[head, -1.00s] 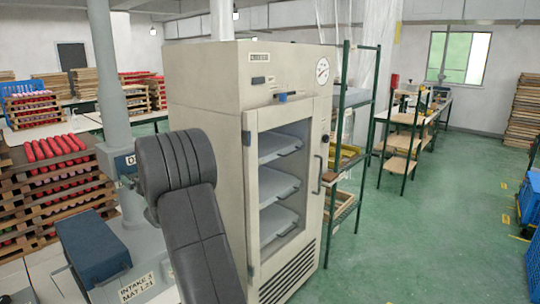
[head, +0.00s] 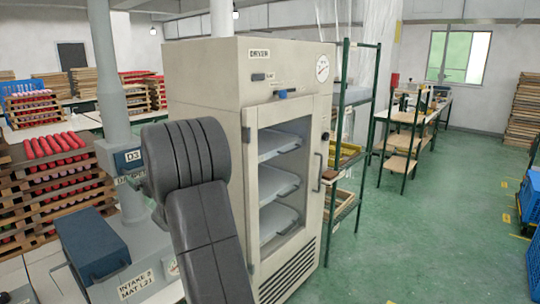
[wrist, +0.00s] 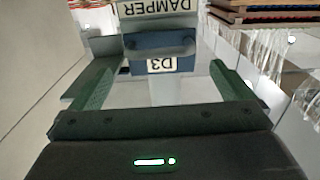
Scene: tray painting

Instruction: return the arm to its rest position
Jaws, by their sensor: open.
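My dark grey arm (head: 205,225) stands in the foreground of the head view, left of the dryer cabinet in the picture and overlapping its left side. My gripper (wrist: 160,88) shows in the wrist view with its two green fingers spread wide and nothing between them. Beyond the fingers, upside down, are a blue block marked D3 (wrist: 160,62) and a DAMPER label (wrist: 158,8); I cannot tell their distance from the fingertips. The gripper itself is not visible in the head view.
The beige dryer cabinet (head: 205,80) has a glazed door showing several pale trays. A grey column (head: 113,75) bears the D3 plate. A blue box (head: 92,247) sits at lower left by stacked racks (head: 65,190). A green shelf (head: 365,120) stands right; the green floor (head: 430,230) is largely clear.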

